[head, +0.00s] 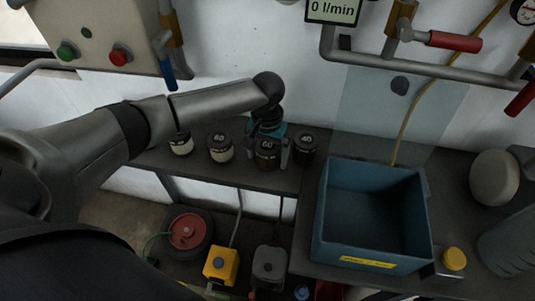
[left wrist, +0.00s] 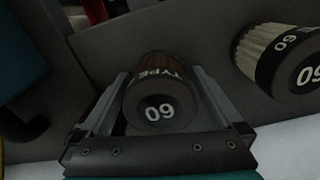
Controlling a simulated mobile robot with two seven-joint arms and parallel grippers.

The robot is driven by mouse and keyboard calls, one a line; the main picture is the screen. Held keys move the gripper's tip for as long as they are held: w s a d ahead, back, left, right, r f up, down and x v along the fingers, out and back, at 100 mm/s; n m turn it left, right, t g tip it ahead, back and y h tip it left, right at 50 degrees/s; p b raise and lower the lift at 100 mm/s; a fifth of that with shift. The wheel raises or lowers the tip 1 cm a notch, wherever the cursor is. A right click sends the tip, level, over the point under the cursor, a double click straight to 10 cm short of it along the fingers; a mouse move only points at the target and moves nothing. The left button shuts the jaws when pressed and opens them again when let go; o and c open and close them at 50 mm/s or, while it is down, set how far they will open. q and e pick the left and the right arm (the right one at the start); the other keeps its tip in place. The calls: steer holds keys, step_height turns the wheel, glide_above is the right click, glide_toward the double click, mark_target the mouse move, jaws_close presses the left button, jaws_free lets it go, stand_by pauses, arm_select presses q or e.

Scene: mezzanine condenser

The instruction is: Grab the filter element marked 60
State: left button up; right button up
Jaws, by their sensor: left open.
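A dark brown filter element with a black cap marked 60 (head: 267,152) stands on the shelf. My left gripper (head: 268,158) is open above it, one finger on each side. A dark filter marked 40 (head: 305,145) stands close on the right. My right gripper is out of view.
Another pale filter (head: 181,145) stands further left, partly behind my arm. An empty-looking blue bin (head: 330,215) stands on the bench to the right. The wall is close behind the shelf (head: 200,171); pipes with red-handled valves (head: 455,41) run above the bin.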

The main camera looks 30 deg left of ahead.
arm_select(q)
steer(key=shift+r, duration=0.1)
steer(key=c, duration=1.3)
